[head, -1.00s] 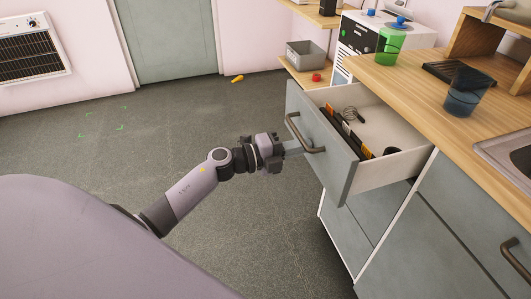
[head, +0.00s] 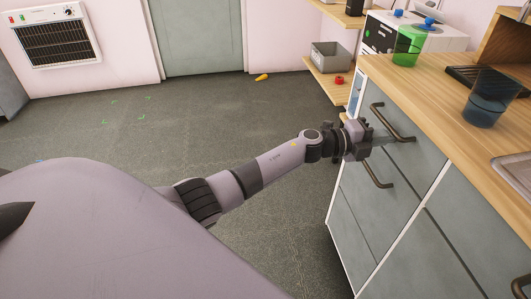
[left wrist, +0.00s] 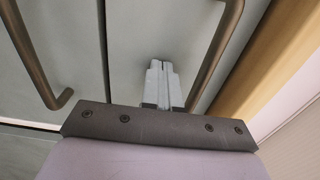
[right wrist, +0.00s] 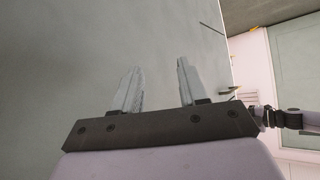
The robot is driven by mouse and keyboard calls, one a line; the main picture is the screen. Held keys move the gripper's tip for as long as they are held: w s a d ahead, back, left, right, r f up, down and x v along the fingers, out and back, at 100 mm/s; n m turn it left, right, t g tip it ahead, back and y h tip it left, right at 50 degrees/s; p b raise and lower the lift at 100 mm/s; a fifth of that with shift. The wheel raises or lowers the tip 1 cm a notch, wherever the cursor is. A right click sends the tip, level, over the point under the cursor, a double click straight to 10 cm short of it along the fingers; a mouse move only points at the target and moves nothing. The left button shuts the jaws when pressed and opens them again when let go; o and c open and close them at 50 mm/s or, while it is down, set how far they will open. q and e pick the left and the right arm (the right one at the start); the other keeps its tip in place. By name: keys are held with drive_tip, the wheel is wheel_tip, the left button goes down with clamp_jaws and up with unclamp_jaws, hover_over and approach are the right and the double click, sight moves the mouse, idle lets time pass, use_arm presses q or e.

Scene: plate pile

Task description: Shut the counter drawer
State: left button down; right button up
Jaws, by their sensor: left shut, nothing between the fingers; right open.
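The counter drawer (head: 413,145) has a grey front with a dark bar handle (head: 392,122). In the head view its front sits in against the counter, and its inside is hidden. My left gripper (head: 385,138) is shut and empty, its fingertips at the drawer front beside the handle. In the left wrist view the closed fingers (left wrist: 163,85) point at the grey front, with the drawer's handle (left wrist: 215,55) just to their right. Whether they touch the front I cannot tell. My right gripper (right wrist: 158,90) is open and empty in the right wrist view, before a plain grey surface.
A lower handle (head: 378,175) sits below the drawer. The wooden countertop (head: 437,93) carries a green cup (head: 408,47) and a blue clear cup (head: 488,100). A grey bin (head: 330,57) stands on a low shelf beyond. The floor to the left is mostly clear.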

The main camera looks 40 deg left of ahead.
use_arm(q)
drive_tip(key=shift+w+d+r, duration=0.1)
drive_tip(key=shift+d+r, duration=0.05)
drive_tip(key=shift+r, duration=0.05)
drive_tip(key=shift+r, duration=0.15)
idle(0.3)
